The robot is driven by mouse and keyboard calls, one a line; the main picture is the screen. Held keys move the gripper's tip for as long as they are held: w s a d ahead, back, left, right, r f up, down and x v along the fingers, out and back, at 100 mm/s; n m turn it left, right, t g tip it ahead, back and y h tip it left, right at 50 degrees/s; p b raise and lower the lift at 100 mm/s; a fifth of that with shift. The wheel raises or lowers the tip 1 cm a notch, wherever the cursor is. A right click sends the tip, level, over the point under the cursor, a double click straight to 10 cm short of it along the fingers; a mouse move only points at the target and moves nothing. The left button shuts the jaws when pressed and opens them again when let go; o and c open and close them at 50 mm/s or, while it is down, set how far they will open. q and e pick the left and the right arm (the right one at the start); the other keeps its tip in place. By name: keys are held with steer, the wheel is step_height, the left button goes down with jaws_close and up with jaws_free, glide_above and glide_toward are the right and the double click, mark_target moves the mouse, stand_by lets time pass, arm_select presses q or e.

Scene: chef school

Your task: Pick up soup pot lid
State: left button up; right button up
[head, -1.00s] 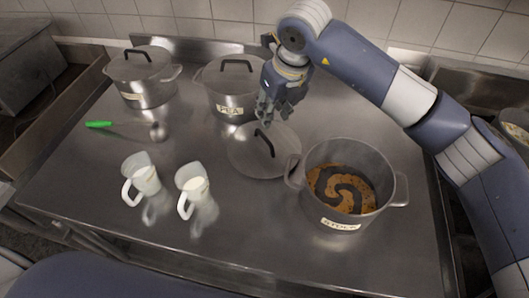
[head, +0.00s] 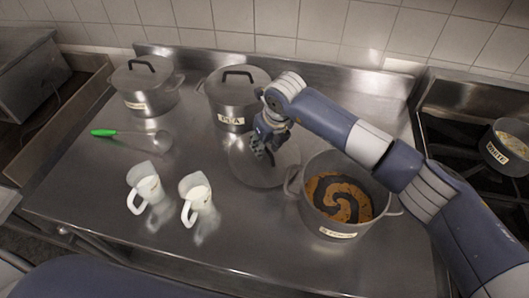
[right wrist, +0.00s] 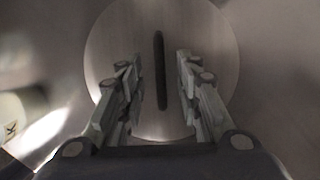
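The soup pot lid (head: 252,172) is a round steel disc with a dark bar handle. It lies on the steel table, left of the open pot of soup (head: 340,215). In the right wrist view the lid (right wrist: 120,45) is below my right gripper (right wrist: 158,92), and its dark handle (right wrist: 159,70) runs lengthwise between the two spread fingers, with a gap on both sides. In the head view my right gripper (head: 263,148) hangs over the lid's handle and hides part of it. The fingers are open and empty. My left gripper is not in view.
Two lidded pots, one at the left (head: 147,95) and one labelled PEA (head: 231,110), stand at the back. A green-handled ladle (head: 130,133) and two white-filled jugs (head: 147,184) (head: 198,196) are at the left. A stove pot (head: 505,150) is far right.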

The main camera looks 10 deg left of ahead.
steer(key=shift+f, duration=0.3)
jaws_close()
steer(key=shift+w+r, duration=0.1)
steer(key=shift+r, duration=0.1)
